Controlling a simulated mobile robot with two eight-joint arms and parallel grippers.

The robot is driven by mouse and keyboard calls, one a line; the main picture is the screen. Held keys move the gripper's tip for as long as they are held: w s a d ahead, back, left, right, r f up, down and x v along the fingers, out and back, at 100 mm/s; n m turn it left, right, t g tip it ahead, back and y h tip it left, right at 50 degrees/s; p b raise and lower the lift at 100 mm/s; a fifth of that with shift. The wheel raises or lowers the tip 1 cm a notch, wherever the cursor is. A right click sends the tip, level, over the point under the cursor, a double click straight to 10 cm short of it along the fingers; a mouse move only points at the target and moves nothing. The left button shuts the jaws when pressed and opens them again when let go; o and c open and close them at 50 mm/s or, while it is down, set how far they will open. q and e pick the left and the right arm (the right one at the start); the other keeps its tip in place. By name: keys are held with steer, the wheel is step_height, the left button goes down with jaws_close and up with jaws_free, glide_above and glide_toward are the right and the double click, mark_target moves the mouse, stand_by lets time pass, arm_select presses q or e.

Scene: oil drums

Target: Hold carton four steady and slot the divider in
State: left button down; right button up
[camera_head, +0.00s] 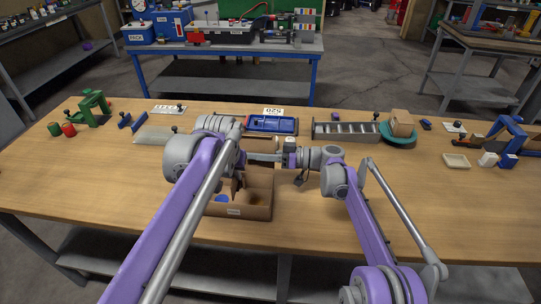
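An open brown cardboard carton (258,211) with a white label on its front stands on the wooden table in the middle. A blue round thing (221,199) lies inside it at the left. My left gripper (239,181) reaches down at the carton's back left, partly hidden by my own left arm; I cannot tell its opening. My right gripper (268,157) points left over the carton's back edge, and its fingertips are too small to read. I cannot make out a separate divider, nor whether either gripper holds one. The carton's left side is hidden behind my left arm.
A blue tray (271,125) and a grey slotted rack (346,132) stand behind the carton. A small box (402,124) sits on a green round base at the right. Green and red items stand far left. The table's front right is clear.

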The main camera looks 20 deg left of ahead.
steer(key=shift+s+a, duration=0.2)
steer(key=shift+a, duration=0.5)
jaws_close()
stand_by(1.5)
